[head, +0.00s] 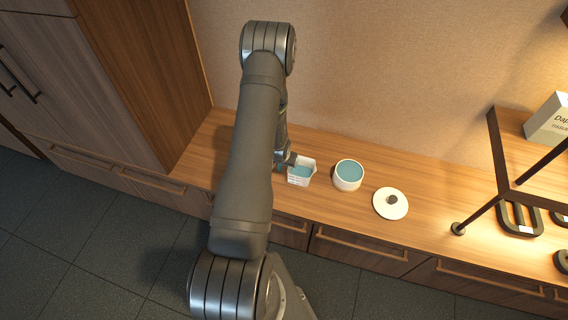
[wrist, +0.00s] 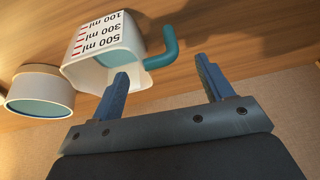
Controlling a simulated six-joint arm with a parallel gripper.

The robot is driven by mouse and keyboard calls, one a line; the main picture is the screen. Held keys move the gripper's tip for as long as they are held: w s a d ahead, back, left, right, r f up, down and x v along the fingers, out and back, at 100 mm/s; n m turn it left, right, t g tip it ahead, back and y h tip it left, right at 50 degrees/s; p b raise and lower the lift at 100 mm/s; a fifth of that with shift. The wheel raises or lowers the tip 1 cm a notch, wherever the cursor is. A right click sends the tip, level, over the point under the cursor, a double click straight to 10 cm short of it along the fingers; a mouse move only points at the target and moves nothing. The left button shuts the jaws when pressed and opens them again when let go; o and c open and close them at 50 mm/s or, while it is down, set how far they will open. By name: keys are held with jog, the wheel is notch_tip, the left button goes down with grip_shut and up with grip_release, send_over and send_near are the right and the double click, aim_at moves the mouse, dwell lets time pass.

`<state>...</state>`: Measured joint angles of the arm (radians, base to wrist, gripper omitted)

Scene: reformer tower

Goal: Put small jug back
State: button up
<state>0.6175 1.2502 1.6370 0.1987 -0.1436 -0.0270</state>
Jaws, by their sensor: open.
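The small jug (head: 301,173) is white with a teal inside and stands on the wooden counter. In the wrist view the jug (wrist: 101,45) shows red marks and "100 ml, 300 ml, 500 ml" print, and a teal handle (wrist: 167,50). My gripper (wrist: 165,88) is open, with blue fingers. In that view the handle appears between and just beyond the fingertips, and one finger overlaps the jug's rim. I cannot tell whether they touch. In the head view my gripper (head: 284,160) is at the jug's left side, mostly hidden by my arm.
A round white pot (head: 348,184) with a teal top stands close to the right of the jug. A white lid (head: 380,207) with a dark knob lies farther right. A dark-framed shelf (head: 500,150) stands at the right. A tall wooden cabinet (head: 150,80) rises at the left.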

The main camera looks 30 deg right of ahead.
jog(key=v, duration=0.6)
dwell(0.3)
jog(key=x, duration=1.2)
jog(key=shift+f, duration=0.1)
jog(key=shift+s+r, duration=0.1)
jog(key=shift+r, duration=0.15)
